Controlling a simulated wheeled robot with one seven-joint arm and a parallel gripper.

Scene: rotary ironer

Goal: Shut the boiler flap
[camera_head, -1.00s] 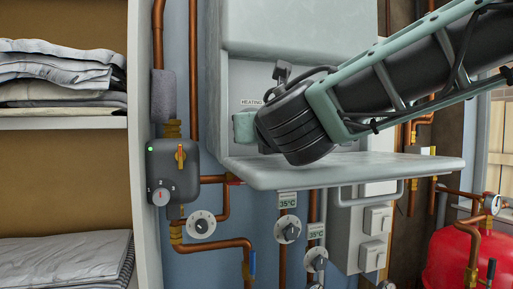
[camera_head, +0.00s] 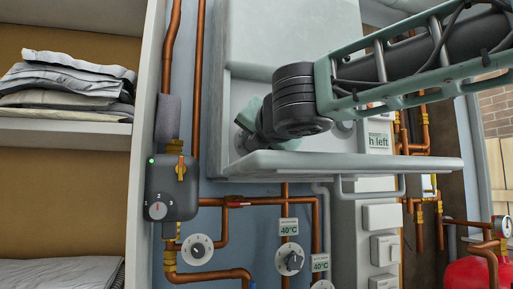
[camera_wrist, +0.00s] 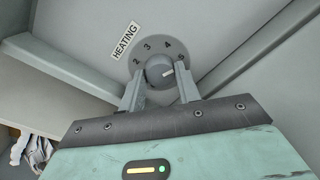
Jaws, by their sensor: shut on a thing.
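The boiler (camera_head: 290,30) is the pale grey box on the wall. Its flap (camera_head: 350,163) hangs open, folded down and sticking out roughly level, with a bar handle (camera_head: 370,194) beneath it. My gripper (camera_head: 250,125) is inside the recess above the flap, largely hidden by my wrist in the head view. In the wrist view my gripper (camera_wrist: 160,78) is shut on the heating dial's grey knob (camera_wrist: 160,72), one finger on each side.
Copper pipes (camera_head: 196,80) and a grey control box (camera_head: 172,187) with an orange lever are left of the boiler. Shelves with folded linen (camera_head: 70,85) stand at left, a red tank (camera_head: 470,273) at right.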

